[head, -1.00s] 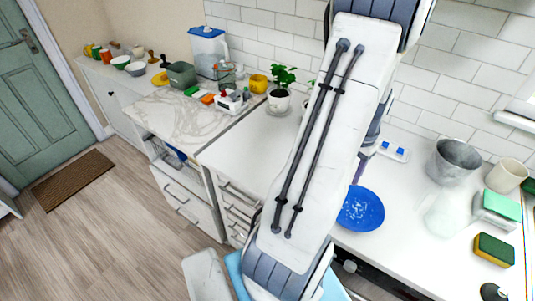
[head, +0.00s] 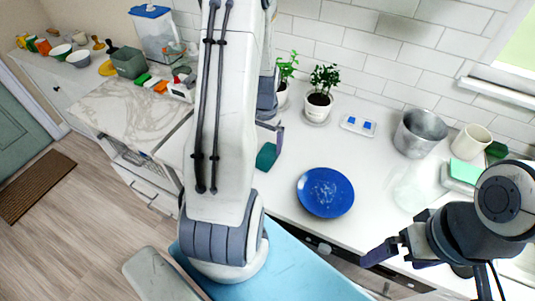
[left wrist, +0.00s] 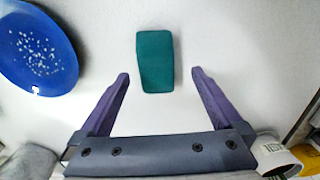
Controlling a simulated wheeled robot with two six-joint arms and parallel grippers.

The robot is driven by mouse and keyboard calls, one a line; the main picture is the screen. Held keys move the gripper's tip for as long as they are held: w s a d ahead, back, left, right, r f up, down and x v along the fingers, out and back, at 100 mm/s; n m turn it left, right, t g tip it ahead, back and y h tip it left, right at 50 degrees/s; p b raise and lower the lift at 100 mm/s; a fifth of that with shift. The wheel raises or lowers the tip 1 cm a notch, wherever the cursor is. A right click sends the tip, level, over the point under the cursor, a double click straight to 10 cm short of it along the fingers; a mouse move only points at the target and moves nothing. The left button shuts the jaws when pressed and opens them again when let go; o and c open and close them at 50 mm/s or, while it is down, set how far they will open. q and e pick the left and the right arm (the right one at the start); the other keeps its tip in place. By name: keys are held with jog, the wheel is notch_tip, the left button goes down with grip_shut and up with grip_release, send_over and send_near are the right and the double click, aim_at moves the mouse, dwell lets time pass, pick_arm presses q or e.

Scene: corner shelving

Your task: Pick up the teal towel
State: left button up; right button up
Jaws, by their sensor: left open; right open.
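The teal towel (head: 267,157) is a small folded block on the white counter, partly hidden by my left arm in the head view. In the left wrist view the towel (left wrist: 155,52) lies ahead of the left gripper, roughly centred between its fingers. My left gripper (left wrist: 160,74) is open and empty, its two purple fingers apart. In the head view, only part of the left gripper (head: 275,132) shows past the arm, close to the towel. My right gripper (head: 385,252) is at the lower right, open and away from the towel.
A blue speckled plate (head: 325,193) lies right of the towel. Potted plants (head: 319,95) stand behind, near the tiled wall. A metal pot (head: 419,133) and a beige cup (head: 471,142) stand at the right.

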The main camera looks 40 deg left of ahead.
aim_at(267, 153)
pick_arm(q)
jog(key=f, duration=0.1)
jog(key=f+p, duration=0.1)
jog(key=f, duration=0.1)
jog(key=shift+d+f, duration=0.2)
jog(key=shift+d, duration=0.05)
jog(key=shift+w+f, duration=0.1)
jog(key=shift+f, duration=0.6)
jog(key=c, duration=1.3)
